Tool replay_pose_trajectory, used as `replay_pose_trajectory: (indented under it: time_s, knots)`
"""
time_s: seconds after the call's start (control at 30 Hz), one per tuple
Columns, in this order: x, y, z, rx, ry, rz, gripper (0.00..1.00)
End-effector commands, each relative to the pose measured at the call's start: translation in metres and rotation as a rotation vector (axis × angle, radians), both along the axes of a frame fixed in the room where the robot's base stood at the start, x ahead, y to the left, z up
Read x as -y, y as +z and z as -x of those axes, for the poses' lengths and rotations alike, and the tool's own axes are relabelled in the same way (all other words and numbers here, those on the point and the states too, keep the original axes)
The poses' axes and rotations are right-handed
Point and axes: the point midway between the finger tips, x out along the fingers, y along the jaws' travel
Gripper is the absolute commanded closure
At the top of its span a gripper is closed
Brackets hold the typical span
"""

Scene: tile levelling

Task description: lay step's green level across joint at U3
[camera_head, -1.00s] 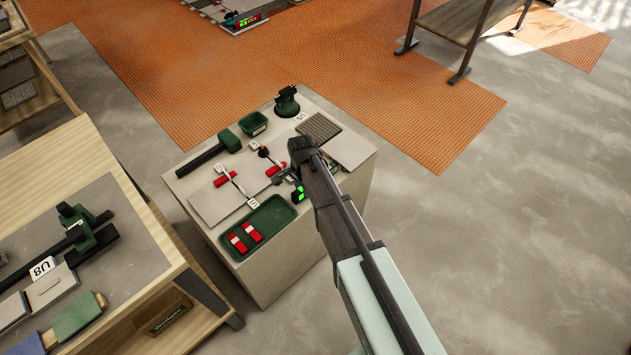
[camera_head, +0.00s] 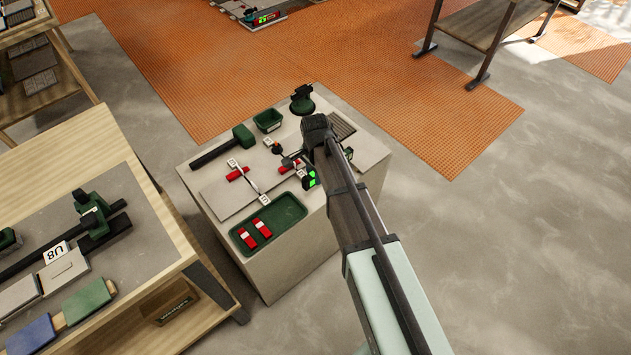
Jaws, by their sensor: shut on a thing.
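My gripper (camera_head: 291,160) is over the right part of the pale block-shaped stand (camera_head: 262,272), seen from behind my dark wrist. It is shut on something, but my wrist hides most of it. A small dark part with bright green lights (camera_head: 311,179) shows beside the fingers; I cannot tell whether this is the green level or part of my gripper. Grey tiles (camera_head: 225,195) lie on the stand, with a red piece (camera_head: 238,173) and another red piece (camera_head: 289,166) near white tags (camera_head: 265,198). I cannot read a U3 mark.
A green tray (camera_head: 284,213) with red-and-white pieces is at the stand's front. A green-headed mallet (camera_head: 243,136), a green tub (camera_head: 268,121) and a dark green suction-cup-like tool (camera_head: 302,99) are behind. A wooden bench (camera_head: 150,215) with a U8 card stands left. Grey floor is clear at right.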

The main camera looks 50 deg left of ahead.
Motion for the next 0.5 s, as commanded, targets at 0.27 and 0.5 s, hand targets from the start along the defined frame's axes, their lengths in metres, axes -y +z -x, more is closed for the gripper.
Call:
replay_pose_trajectory:
  time_s: [0.27, 0.5]
  knots:
    - [-0.002, 0.029, 0.003, 0.001, 0.004, -0.001, 1.00]
    - [-0.043, 0.032, -0.008, 0.002, 0.015, -0.004, 1.00]
